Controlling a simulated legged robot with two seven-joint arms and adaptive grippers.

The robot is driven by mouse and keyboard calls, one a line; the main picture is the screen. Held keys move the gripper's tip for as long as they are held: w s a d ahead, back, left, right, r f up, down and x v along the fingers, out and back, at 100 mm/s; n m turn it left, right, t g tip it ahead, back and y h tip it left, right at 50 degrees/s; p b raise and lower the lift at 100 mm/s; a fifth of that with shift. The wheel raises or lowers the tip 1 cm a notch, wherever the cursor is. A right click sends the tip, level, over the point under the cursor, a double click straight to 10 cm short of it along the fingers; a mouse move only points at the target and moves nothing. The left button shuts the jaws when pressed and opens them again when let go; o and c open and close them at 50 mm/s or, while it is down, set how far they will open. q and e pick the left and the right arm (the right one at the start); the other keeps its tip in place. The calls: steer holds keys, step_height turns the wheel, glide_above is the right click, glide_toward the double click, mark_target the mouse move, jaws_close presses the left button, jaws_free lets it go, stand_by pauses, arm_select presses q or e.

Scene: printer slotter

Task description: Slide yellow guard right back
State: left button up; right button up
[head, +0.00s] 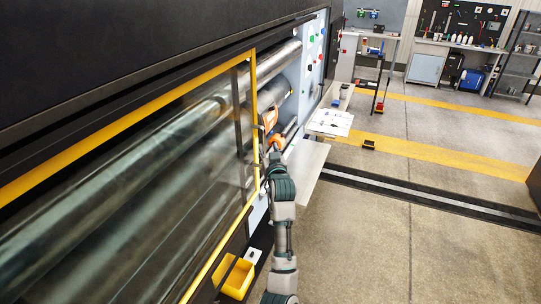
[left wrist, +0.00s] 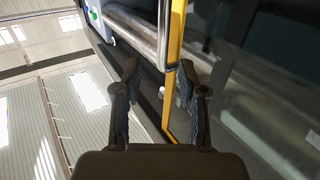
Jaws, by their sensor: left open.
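The yellow guard (head: 254,100) is a yellow-framed clear panel over the machine's long metal rollers. Its upright right edge stands just left of my left gripper (head: 265,158) in the head view. The left gripper is open, with its fingertips close to that edge. In the left wrist view the two fingers (left wrist: 158,85) stand apart, and the yellow upright (left wrist: 175,45) of the guard shows between and beyond them. I cannot tell whether either finger touches it. The clear panel lies to the right in that view. My right gripper is not in view.
Right of the guard edge, the rollers (head: 277,62) and orange parts (head: 268,118) are uncovered. A grey shelf (head: 306,165) juts out beside my arm. A yellow bin (head: 238,278) hangs low on the machine. The floor (head: 375,225) to the right is open.

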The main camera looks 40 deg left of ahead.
arm_select(q)
steer(key=v, duration=0.3)
steer(key=shift+s+d, duration=0.1)
steer(key=shift+d, duration=0.1)
steer(key=shift+a+f, duration=0.1)
